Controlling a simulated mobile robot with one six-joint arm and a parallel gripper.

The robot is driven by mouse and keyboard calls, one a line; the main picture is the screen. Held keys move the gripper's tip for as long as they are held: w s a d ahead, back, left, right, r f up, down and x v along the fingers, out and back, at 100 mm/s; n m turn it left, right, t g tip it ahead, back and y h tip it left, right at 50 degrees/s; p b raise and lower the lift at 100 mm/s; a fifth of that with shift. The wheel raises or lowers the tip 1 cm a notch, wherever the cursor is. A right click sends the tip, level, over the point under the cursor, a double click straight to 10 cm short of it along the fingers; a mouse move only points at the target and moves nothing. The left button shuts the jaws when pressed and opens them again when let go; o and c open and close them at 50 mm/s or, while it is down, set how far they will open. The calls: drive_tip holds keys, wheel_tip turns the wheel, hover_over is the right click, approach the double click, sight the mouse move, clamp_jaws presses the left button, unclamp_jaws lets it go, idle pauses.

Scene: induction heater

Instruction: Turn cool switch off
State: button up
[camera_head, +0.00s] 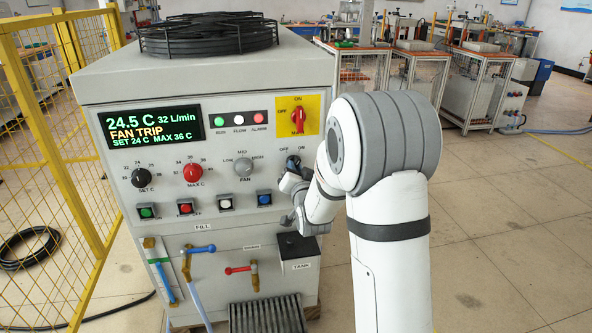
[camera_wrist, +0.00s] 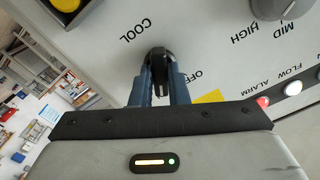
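The cool switch (camera_wrist: 157,57) is a black knob on the heater's grey front panel. In the wrist view it sits between the two blue fingers of my gripper (camera_wrist: 159,75), with the COOL label above left and an OFF label to its right. The fingers flank the knob closely and appear to grip it. In the head view my gripper (camera_head: 291,172) is at the switch, under the OFF and ON labels, and my arm partly hides it. The fingers cover much of the knob, so I cannot tell which position it points to.
A red rotary switch on a yellow plate (camera_head: 298,116) is just above. The fan knob (camera_head: 243,167) and a blue button (camera_head: 264,198) are close by on the left. The display (camera_head: 150,127) reads FAN TRIP. A yellow fence (camera_head: 60,130) stands left; the floor right is open.

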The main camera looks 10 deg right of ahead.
clamp_jaws()
drive_tip(key=shift+f+n+b, duration=0.1)
drive_tip(key=shift+n+b, duration=0.2)
drive_tip(key=shift+b, duration=0.25)
drive_tip(key=shift+n+b, duration=5.6)
drive_tip(key=shift+b, duration=0.45)
drive_tip(key=o, duration=0.5)
unclamp_jaws()
